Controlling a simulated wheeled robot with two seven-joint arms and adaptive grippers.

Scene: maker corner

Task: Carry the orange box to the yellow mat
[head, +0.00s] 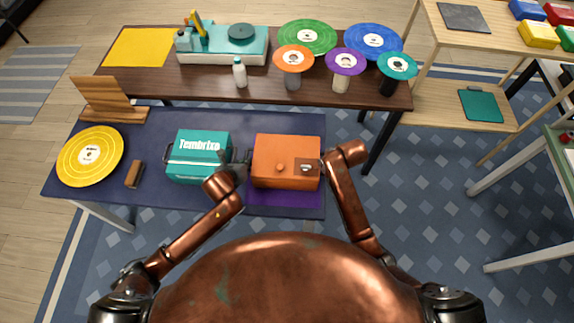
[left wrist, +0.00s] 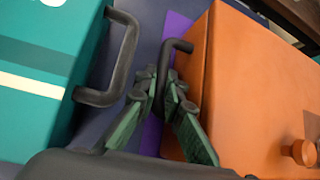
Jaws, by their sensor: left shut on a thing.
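The orange box (head: 286,148) with a round knob stands over a purple mat (head: 284,199) on the blue-topped table; I cannot tell if it is lifted. My left gripper (head: 243,162) is at its left side. In the left wrist view the gripper (left wrist: 166,82) is shut on the dark handle (left wrist: 178,46) of the orange box (left wrist: 262,85). My right arm reaches the box's right side; its gripper (head: 326,160) is small and mostly hidden, its jaws unclear. The yellow mat (head: 137,47) lies at the far left of the dark brown table, apart from the box.
A teal box (head: 190,172) with handles stands close left of my left gripper. A yellow record (head: 90,156), a brown block (head: 134,174) and a wooden stand (head: 104,99) are further left. A turntable (head: 225,47), white bottle (head: 240,73) and several records occupy the brown table (head: 185,87).

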